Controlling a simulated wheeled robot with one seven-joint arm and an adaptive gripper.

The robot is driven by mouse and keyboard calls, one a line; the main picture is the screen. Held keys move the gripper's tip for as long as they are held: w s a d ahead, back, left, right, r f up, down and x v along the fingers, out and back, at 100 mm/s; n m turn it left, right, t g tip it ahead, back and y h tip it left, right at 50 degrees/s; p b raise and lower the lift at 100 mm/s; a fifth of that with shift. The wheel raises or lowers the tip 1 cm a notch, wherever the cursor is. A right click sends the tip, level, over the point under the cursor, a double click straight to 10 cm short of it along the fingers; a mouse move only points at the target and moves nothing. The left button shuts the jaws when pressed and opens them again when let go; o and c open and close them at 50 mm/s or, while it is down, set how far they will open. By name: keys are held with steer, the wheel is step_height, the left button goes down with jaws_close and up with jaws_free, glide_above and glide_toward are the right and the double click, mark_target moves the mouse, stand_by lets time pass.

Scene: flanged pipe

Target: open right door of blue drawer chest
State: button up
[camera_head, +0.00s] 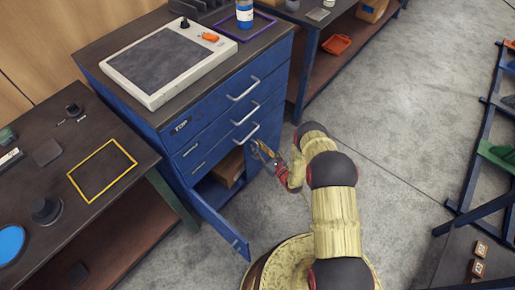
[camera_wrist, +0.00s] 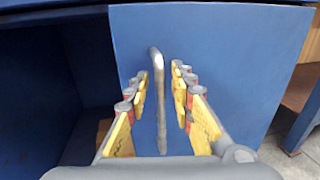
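The blue drawer chest (camera_head: 215,120) stands at the upper middle of the head view, with several silver drawer handles on its front. Its left door (camera_head: 222,222) hangs open, swung outward. The right door (camera_wrist: 240,70) appears closed in the wrist view; in the head view my arm hides much of it. Its vertical silver handle (camera_wrist: 160,110) stands between the fingers of my gripper (camera_wrist: 161,88). The fingers are open, one on each side of the handle, with gaps visible. The head view shows my gripper (camera_head: 264,153) close to the chest's lower right front.
A brown box (camera_head: 229,166) sits inside the open compartment. A dark bench (camera_head: 60,195) stands left of the chest, and a shelf with an orange bin (camera_head: 337,44) behind it. Grey floor (camera_head: 415,110) is free to the right, up to a blue rack (camera_head: 480,140).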

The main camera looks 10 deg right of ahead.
steer(key=shift+c, duration=0.4)
jaws_close()
stand_by(0.4)
